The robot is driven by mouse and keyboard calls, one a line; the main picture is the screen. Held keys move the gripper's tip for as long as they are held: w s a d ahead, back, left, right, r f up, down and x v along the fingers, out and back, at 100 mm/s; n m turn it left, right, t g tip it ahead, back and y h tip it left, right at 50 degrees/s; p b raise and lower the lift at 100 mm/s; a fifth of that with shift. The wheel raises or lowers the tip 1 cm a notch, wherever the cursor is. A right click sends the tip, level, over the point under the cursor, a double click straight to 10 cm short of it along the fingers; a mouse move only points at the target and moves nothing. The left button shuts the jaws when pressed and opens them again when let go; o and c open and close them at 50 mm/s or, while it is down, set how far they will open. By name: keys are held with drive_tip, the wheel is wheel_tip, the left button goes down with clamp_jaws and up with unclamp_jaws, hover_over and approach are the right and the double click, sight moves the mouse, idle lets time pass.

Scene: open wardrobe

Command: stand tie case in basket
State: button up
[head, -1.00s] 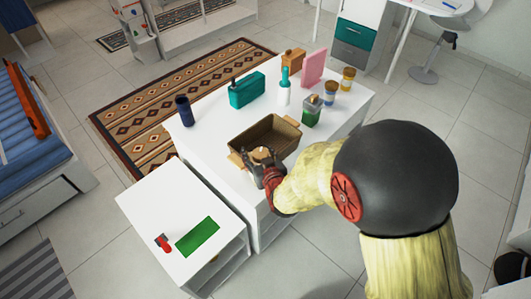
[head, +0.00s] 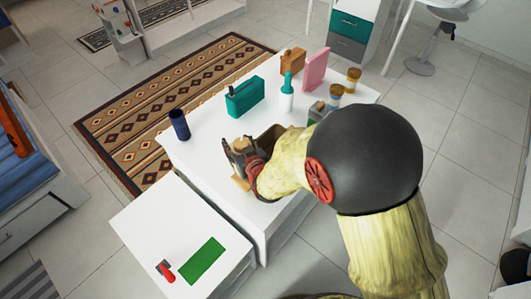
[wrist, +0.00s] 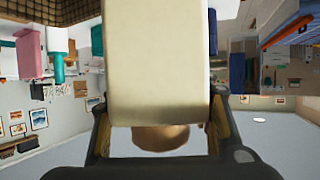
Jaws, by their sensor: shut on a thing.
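The brown basket (head: 268,138) stands on the white table, mostly hidden behind my arm and gripper in the head view. My gripper (head: 238,152) is over the basket's left side. In the wrist view my gripper (wrist: 158,118) is shut on a long cream block, which I take to be the tie case (wrist: 158,60). A rounded tan part (wrist: 160,138) shows beyond its edge, between the fingers. In the head view the fingers mostly hide the case. I cannot tell whether it touches the basket.
Behind the basket stand a teal case (head: 245,97), a white bottle with a teal top (head: 287,97), a pink box (head: 316,68) and small jars (head: 353,79). A dark blue cup (head: 179,125) is at the left. A lower white cabinet (head: 165,225) carries a green mat (head: 203,259).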

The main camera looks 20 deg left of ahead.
drive_tip(key=shift+w+d+f+b, duration=0.6)
drive_tip(key=shift+w+d+f, duration=0.5)
drive_tip(key=shift+w+f, duration=0.85)
drive_tip(key=shift+w+d+f+b, duration=0.65)
drive_tip(key=shift+w+d+f, duration=0.5)
drive_tip(key=shift+w+f, duration=0.8)
drive_tip(key=shift+w+d+f+b, duration=0.6)
drive_tip(key=shift+w+d+f, duration=0.75)
drive_tip(key=shift+f, duration=0.95)
drive_tip(key=shift+w+a, duration=0.2)
drive_tip(key=shift+a, duration=0.05)
drive_tip(key=shift+f, duration=0.15)
drive_tip(key=o, duration=1.3)
